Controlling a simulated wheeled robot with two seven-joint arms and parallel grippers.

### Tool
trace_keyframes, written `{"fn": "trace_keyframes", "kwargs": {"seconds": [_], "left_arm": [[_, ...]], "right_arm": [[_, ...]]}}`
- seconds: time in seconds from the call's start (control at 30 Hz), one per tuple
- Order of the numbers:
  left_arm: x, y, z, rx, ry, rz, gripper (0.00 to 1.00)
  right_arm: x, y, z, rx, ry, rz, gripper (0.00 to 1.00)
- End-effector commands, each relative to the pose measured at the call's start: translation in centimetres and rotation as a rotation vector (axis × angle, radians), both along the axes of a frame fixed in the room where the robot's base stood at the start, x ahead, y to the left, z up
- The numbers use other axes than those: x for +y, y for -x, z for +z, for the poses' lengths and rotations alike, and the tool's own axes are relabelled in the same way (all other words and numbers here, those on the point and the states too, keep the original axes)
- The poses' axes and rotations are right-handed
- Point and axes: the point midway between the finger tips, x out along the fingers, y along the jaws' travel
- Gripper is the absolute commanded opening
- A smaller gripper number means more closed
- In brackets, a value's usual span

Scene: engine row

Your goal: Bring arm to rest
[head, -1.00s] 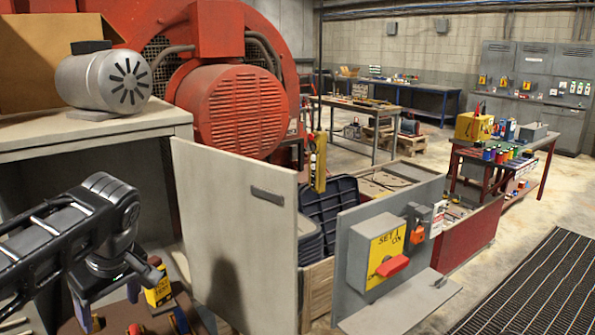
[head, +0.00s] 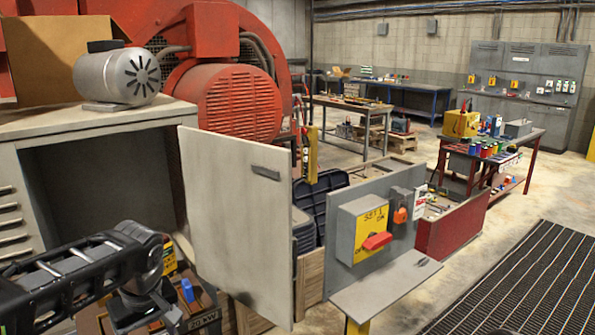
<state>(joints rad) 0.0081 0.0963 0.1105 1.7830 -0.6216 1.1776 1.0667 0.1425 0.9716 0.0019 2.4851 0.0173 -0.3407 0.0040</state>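My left arm (head: 85,275) comes in from the left edge, black and grey, low in front of the open cabinet. Its wrist bends down at the bottom left, and my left gripper (head: 150,308) points downward there. The fingers are mostly hidden or cut off by the lower edge, so I cannot tell whether they are open or shut. I see nothing clearly held. My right gripper is not in view. Right of the arm, a grey panel carries a switch box (head: 350,232) with a yellow face and red handle (head: 377,241). An orange padlock (head: 400,215) and a tag (head: 420,202) hang beside it.
An open grey cabinet door (head: 235,230) stands right of my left arm. Dark boxes with a blue item (head: 187,290) lie below the wrist. A grey motor (head: 117,77) sits on the cabinet top. A floor grate (head: 515,285) and clear floor lie at the right.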

Motion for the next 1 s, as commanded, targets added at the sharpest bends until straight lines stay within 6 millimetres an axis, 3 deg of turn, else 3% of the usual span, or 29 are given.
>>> {"fn": "trace_keyframes", "kwargs": {"seconds": [0.17,0.27,0.37,0.47,0.63,0.7,0.8,0.9,1.0], "left_arm": [[-3.8,-0.6,-7.5,0.053,0.08,-0.154,0.72],[-6.9,-0.3,-13.3,0.085,0.154,-0.263,0.72],[-10.8,1.4,-20.3,0.113,0.25,-0.382,0.72],[-14.7,4.3,-27.2,0.124,0.351,-0.481,0.72],[-19.8,12.1,-37.2,0.117,0.473,-0.584,0.72],[-20.9,15.5,-40.1,0.11,0.489,-0.607,0.72],[-21.5,19.6,-42.8,0.109,0.484,-0.632,0.72],[-21.5,22.0,-44.0,0.108,0.466,-0.647,0.72],[-21.5,22.9,-44.4,0.104,0.455,-0.656,0.72]], "right_arm": [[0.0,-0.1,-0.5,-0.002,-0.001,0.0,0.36],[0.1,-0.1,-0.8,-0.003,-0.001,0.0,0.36],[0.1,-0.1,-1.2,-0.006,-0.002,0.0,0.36],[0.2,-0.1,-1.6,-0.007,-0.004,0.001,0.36],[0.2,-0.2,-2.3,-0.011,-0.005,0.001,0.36],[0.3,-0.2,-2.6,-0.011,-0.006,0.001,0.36],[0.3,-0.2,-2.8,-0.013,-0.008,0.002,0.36],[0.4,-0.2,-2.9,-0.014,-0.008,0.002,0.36],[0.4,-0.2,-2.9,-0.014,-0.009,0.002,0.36]]}}
